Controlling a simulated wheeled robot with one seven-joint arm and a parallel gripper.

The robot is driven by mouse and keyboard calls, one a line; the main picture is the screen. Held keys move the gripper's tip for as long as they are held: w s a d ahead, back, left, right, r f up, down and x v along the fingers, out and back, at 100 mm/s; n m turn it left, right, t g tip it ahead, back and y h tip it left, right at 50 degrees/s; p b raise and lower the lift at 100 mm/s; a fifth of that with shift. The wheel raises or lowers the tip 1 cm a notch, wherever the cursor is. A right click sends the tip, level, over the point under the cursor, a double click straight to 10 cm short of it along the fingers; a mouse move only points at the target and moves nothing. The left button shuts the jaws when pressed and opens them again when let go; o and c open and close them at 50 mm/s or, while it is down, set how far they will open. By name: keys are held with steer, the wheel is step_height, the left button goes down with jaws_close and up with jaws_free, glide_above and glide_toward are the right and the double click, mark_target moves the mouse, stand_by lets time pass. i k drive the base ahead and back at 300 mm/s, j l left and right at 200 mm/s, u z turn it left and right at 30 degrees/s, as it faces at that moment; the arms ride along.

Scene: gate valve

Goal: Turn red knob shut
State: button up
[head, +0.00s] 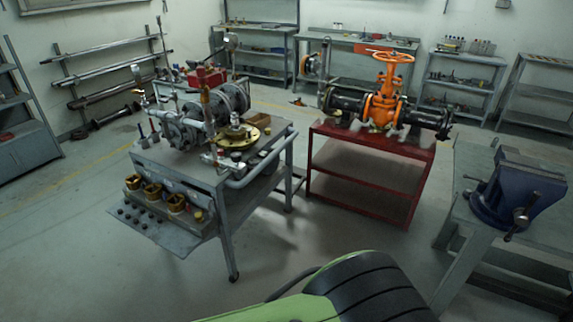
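The gate valve (382,108) is orange, with dark pipe stubs on both sides. It stands upright on a dark red stand (365,180) right of centre. Its round orange-red handwheel (390,57) lies about level on top of the stem and is the likeliest red knob. A second, smaller orange-red wheel (311,66) is seen upright on piping just left of the valve. I cannot tell from the handwheel how far the valve is open. My gripper is not in this view. Nothing is seen touching the handwheel.
A grey workbench (260,165) with pumps and pipes stands left of the red stand. A blue vise (515,190) sits on a grey bench at right. Shelves line the back wall. Bare floor (310,235) lies in front of the red stand.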

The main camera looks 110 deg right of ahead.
mark_target(220, 152)
steer(key=z, duration=3.25)
